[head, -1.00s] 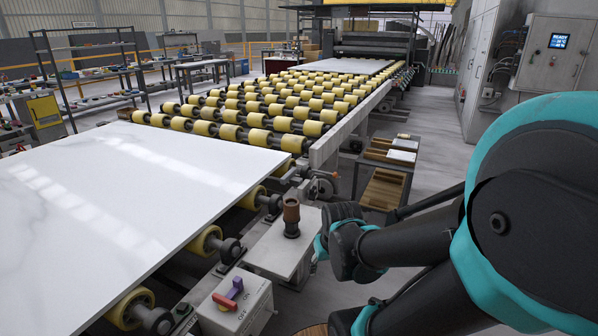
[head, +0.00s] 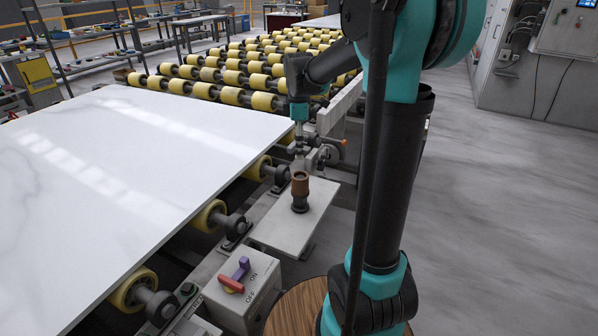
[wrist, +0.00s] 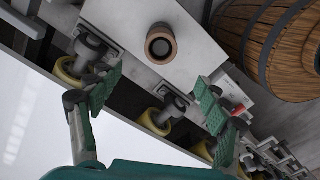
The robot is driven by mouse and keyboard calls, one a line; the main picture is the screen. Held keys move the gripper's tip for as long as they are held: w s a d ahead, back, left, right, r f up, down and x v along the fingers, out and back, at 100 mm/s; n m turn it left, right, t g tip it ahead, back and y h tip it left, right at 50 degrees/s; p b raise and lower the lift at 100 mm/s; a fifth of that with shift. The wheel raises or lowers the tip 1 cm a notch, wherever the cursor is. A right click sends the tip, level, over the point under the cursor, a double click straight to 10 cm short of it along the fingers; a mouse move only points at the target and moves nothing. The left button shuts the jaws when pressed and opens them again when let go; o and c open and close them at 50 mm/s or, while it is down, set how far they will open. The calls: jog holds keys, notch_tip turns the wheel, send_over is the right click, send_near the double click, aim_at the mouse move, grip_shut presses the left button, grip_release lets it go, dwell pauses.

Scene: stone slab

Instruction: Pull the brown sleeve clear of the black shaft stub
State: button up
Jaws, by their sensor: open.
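The brown sleeve (head: 300,184) stands upright on the black shaft stub (head: 300,203), on a pale metal plate (head: 283,225) beside the roller line. In the wrist view I look down on the sleeve (wrist: 172,47) as a brown ring around a dark bore, above the middle of the frame; the stub's lower part is mostly hidden there. My gripper (head: 298,160) shows just above the sleeve in the head view, apart from it. In the wrist view its green-padded fingers (wrist: 158,103) are wide apart with nothing between them, and the sleeve lies beyond their tips.
A white stone slab (head: 150,150) lies on yellow rollers to the left. A switch box (head: 243,290) with a red and purple handle stands in front of the plate. A wooden barrel (wrist: 285,50) stands close by. Open floor lies to the right.

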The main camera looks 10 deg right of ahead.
aim_at(299, 178)
notch_tip(299, 178, down, 15)
jog(key=shift+f, duration=0.1)
dwell(0.4)
jog(key=shift+c, duration=0.4)
jog(key=c, duration=1.2)
